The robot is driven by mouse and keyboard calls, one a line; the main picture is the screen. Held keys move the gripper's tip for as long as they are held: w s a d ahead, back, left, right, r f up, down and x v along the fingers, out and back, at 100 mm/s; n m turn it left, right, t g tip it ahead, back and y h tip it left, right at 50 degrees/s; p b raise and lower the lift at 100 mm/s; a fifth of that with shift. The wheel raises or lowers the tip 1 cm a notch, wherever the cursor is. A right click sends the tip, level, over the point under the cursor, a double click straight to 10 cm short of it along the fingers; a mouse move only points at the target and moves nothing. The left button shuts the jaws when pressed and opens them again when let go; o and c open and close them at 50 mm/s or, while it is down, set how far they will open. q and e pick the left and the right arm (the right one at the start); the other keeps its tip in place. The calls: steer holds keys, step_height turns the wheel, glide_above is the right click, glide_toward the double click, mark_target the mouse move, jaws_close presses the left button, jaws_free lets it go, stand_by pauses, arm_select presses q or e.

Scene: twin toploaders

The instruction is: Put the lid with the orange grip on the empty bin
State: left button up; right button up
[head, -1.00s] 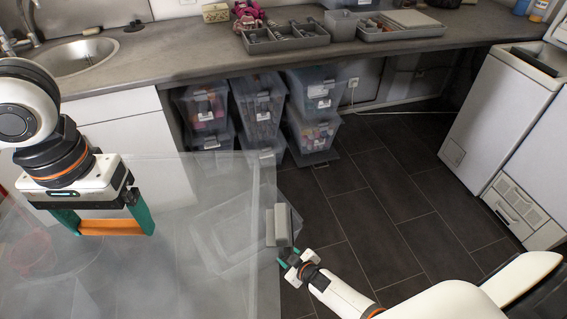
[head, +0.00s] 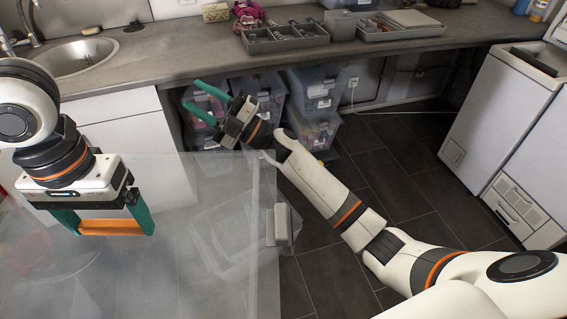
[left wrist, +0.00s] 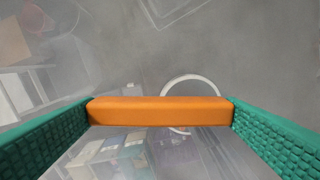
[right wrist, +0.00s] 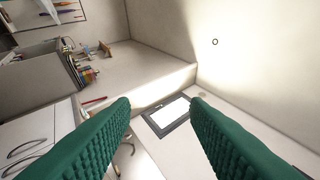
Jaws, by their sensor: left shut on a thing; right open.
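My left gripper (head: 106,226) is shut on the orange grip (head: 110,229); its green fingers press on both ends. In the left wrist view the orange grip (left wrist: 160,111) spans between the fingers. A large clear, hazy sheet (head: 150,270) spreads around and below the grip, apparently the lid; its right edge has a grey block (head: 282,225). Box-like outlines show faintly through it, and I cannot tell which is the empty bin. My right gripper (head: 192,94) is open and empty, raised in front of the counter and pointing up-left. Its open fingers also show in the right wrist view (right wrist: 160,102).
Stacked clear bins with contents (head: 312,92) stand under the counter (head: 160,48), partly hidden by my right arm. The counter holds a sink (head: 75,55) and grey organizer trays (head: 285,38). White top-opening units (head: 495,115) stand at right. Dark floor (head: 400,180) between is clear.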

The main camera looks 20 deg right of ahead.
steer(key=s+a+r+n+g+y, duration=0.3)
steer(key=s+r+n+g, duration=0.1)
steer(key=r+n+g, duration=0.3)
steer(key=s+a+r+n+g+y, duration=0.2)
steer(key=s+a+r+n+g, duration=0.1)
steer(key=s+r+n+g, duration=0.35)
steer(key=s+a+r+n+g+h, duration=0.2)
steer(key=s+n+g+h, duration=0.3)
steer(key=s+n, duration=0.35)
steer(key=s+a+r+n+g+h, duration=0.3)
steer(key=s+n+g+h, duration=0.3)
steer(key=n, duration=0.4)
steer(key=n+t+h, duration=1)
steer(key=t+h, duration=0.2)
steer(key=h, duration=0.2)
glide_toward(283, 224)
steer(key=shift+g, duration=0.25)
steer(key=f, duration=0.3)
steer(key=w+f, duration=0.1)
steer(key=f, duration=0.5)
steer(key=shift+w+d, duration=0.25)
steer(key=shift+w, duration=0.05)
